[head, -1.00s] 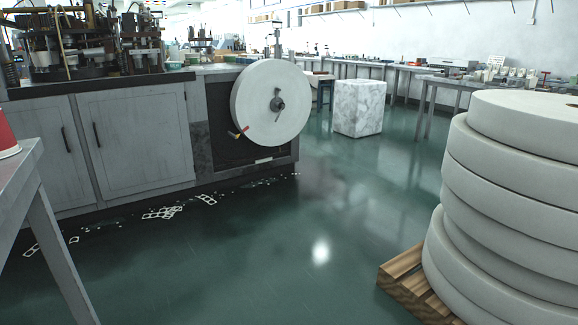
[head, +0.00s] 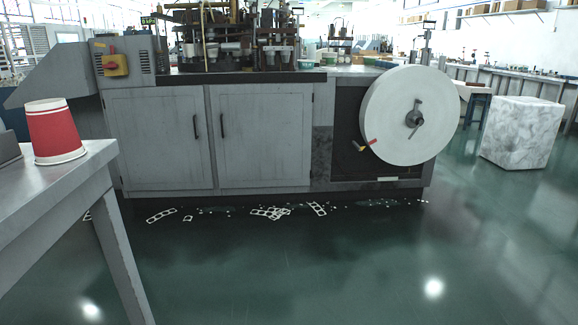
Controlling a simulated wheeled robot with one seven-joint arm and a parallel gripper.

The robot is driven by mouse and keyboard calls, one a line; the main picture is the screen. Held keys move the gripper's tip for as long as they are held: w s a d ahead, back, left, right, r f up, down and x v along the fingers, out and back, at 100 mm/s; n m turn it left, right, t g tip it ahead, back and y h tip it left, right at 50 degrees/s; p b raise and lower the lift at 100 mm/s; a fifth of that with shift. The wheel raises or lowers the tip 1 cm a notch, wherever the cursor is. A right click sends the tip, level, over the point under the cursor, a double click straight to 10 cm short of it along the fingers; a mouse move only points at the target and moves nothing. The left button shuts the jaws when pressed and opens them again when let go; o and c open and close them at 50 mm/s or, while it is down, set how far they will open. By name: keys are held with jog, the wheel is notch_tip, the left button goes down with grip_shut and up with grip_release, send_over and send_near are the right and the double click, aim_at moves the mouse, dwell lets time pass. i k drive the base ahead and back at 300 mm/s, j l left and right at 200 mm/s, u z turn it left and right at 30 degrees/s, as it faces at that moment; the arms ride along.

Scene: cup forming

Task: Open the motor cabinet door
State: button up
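A grey cup-forming machine stands ahead in the head view, with two closed cabinet doors in its base. The left door (head: 155,140) has a dark vertical handle (head: 196,126) near its right edge. The right door (head: 268,140) has a dark vertical handle (head: 222,125) near its left edge. I cannot tell which of them is the motor cabinet door. My gripper is not in view.
A grey table (head: 62,190) with a red and white paper cup (head: 54,131) stands close at the left. A large white paper roll (head: 408,114) is mounted on the machine's right end. Paper scraps (head: 268,212) lie along its base. The green floor (head: 300,270) in front is clear. A marbled white block (head: 521,132) stands at right.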

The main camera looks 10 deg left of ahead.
aim_at(161, 132)
jog(key=i+j+u, duration=0.2)
jog(key=i+u, duration=0.2)
jog(key=i, duration=0.25)
jog(key=i+u, duration=0.45)
jog(key=i, duration=0.15)
jog(key=i+l+u, duration=0.2)
jog(key=i+u, duration=0.2)
jog(key=i, duration=0.25)
jog(key=i+j+u, duration=0.15)
jog(key=i, duration=0.3)
jog(key=i+j+u, duration=0.15)
jog(key=i, duration=0.25)
jog(key=i+l, duration=0.1)
jog(key=i, duration=0.5)
jog(key=i+l+u, duration=0.1)
jog(key=i, duration=0.5)
